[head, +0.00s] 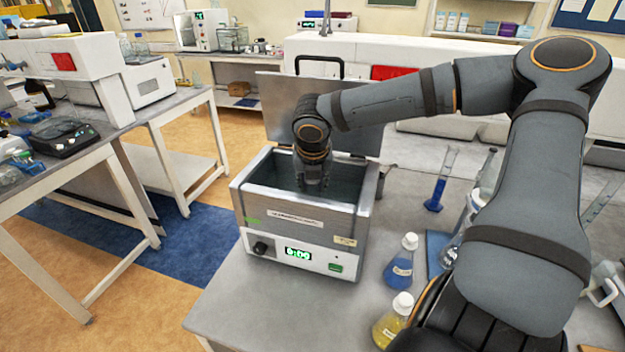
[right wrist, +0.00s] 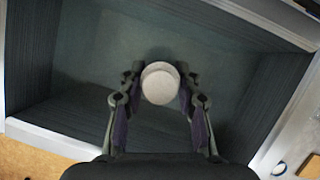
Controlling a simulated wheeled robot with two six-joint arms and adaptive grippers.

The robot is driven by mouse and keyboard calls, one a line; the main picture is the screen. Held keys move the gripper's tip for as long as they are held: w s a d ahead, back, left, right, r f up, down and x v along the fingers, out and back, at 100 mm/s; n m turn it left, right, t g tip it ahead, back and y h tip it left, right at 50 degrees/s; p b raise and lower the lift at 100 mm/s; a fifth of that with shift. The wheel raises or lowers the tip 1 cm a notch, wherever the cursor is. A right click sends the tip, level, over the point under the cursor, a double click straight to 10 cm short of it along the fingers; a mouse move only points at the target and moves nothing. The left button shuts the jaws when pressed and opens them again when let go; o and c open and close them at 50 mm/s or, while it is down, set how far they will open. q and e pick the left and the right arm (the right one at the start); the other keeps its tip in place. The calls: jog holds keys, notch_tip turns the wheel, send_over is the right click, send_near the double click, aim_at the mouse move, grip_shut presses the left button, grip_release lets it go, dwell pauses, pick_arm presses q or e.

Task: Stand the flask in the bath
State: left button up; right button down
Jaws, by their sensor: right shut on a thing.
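The bath (head: 296,222) is a grey metal box on the bench with its lid raised at the back and a green display on its front. It also surrounds the gripper in the right wrist view (right wrist: 55,138). My right gripper (head: 313,178) points down into the bath's opening. In the right wrist view its two fingers are closed around the round whitish cap of the flask (right wrist: 160,83), near the middle of the bath. The flask's body is hidden under the cap, so I cannot tell whether it touches the bath's floor. My left gripper is out of view.
A blue flask (head: 399,265) and a yellow flask (head: 391,322), both white-capped, stand right of the bath. A cylinder with blue liquid (head: 440,180) stands farther back. The bench (head: 235,310) is clear at the front left. Another table (head: 60,160) stands across an aisle at left.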

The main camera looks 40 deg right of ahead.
jog(key=shift+w+d+f, duration=0.35)
jog(key=shift+w+d, duration=0.2)
jog(key=shift+w, duration=0.05)
jog(key=shift+w+d+f, duration=0.3)
jog(key=shift+w+d, duration=0.2)
jog(key=shift+w, duration=0.1)
jog(key=shift+s, duration=0.1)
jog(key=shift+s+a+p, duration=0.1)
jog(key=shift+p, duration=0.2)
jog(key=c, duration=0.9)
grip_release()
jog(key=shift+f, duration=0.15)
jog(key=shift+c, duration=0.2)
jog(key=shift+r, duration=0.45)
jog(key=p+v, duration=0.1)
jog(key=v, duration=1)
jog(key=shift+a+r, duration=0.15)
jog(key=shift+r, duration=0.1)
